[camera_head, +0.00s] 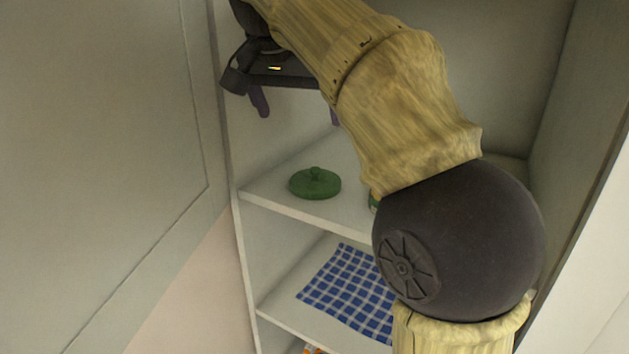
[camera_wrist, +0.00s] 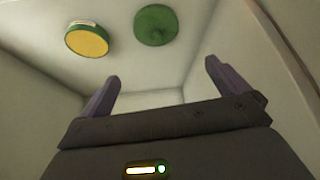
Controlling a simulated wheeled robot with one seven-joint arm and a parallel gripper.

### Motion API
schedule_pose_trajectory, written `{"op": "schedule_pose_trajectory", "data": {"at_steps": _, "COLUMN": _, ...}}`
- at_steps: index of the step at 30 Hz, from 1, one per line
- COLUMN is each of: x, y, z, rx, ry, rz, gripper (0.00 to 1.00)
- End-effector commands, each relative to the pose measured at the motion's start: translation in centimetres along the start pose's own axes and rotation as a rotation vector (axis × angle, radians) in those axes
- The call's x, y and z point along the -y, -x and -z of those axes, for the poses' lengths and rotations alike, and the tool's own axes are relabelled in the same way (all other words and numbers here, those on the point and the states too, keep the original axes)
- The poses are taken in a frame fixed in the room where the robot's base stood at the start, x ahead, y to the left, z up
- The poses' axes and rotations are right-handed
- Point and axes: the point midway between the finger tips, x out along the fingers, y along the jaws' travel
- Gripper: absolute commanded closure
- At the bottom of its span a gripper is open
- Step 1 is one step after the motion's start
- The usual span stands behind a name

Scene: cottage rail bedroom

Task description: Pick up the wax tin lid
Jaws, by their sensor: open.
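The green wax tin lid (camera_head: 315,184) is a round disc with a small knob on top. It lies on the upper white shelf, near its front left edge, and also shows in the wrist view (camera_wrist: 156,25). My gripper (camera_head: 298,113) is up above the shelf, apart from the lid. In the wrist view its two purple fingers (camera_wrist: 162,70) are spread wide with nothing between them. The open tin (camera_wrist: 87,40), green with a yellow top face, stands beside the lid. In the head view my arm hides most of the tin.
The upper shelf (camera_head: 283,206) sits inside a white cabinet with side walls close by. A blue checked cloth (camera_head: 347,290) lies on the shelf below. A large pale panel (camera_head: 95,150) stands at the left. The shelf around the lid is clear except for the tin.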

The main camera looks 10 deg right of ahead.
Motion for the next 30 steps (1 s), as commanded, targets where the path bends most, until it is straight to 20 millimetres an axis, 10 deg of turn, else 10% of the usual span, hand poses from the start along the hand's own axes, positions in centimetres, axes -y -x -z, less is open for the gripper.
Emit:
{"op": "schedule_pose_trajectory", "data": {"at_steps": 18, "x": -0.1, "y": -9.7, "z": 0.0, "rx": 0.001, "ry": -0.001, "rz": -0.003, "gripper": 0.0}}
{"op": "schedule_pose_trajectory", "data": {"at_steps": 30, "x": -0.1, "y": -10.7, "z": -0.1, "rx": 0.0, "ry": 0.0, "rz": 0.0, "gripper": 0.0}}
